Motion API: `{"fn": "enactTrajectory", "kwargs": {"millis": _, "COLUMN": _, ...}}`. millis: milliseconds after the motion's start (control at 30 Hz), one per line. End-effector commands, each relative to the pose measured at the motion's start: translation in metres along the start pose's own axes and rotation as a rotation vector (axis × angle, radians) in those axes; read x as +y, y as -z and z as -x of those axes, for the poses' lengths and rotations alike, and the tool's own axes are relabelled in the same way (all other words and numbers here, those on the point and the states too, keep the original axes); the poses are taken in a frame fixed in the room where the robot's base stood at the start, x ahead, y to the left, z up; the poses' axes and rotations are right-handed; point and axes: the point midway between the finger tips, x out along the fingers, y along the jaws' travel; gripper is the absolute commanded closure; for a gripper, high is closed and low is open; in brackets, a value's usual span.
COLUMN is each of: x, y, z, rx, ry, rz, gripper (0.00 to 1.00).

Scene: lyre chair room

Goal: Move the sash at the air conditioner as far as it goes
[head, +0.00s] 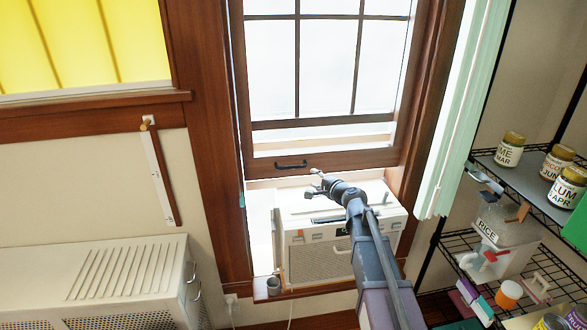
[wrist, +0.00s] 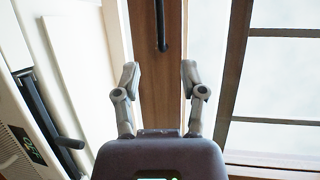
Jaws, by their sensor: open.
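The window sash (head: 350,161) has a brown wooden bottom rail and stands partly raised above the white air conditioner (head: 318,262). A dark bar handle (head: 291,164) is fixed to the rail. My gripper (head: 318,184) is near the handle, a little below and right of it. In the wrist view my gripper (wrist: 159,72) is open and empty, with its fingers apart. The handle (wrist: 161,25) lies ahead of the gap between the fingertips, on the brown rail (wrist: 146,50). The panes are to the right there, and the air conditioner (wrist: 12,118) is at left.
A wire shelf (head: 492,250) with jars and a rice container (head: 498,232) stands at right. A green curtain (head: 462,120) hangs beside the window. A small cup (head: 273,286) stands on the sill. A cream heater-like unit (head: 110,275) is at lower left.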

Motion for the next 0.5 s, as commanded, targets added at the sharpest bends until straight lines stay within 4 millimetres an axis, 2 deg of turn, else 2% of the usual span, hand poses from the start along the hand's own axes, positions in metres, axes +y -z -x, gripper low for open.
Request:
{"fn": "enactTrajectory", "kwargs": {"millis": 267, "x": 0.001, "y": 0.0, "z": -0.005, "rx": -0.001, "ry": -0.001, "rz": 0.002, "gripper": 0.46}}
{"fn": "enactTrajectory", "kwargs": {"millis": 500, "x": 0.001, "y": 0.001, "z": -0.026, "rx": -0.002, "ry": -0.002, "rz": 0.004, "gripper": 0.46}}
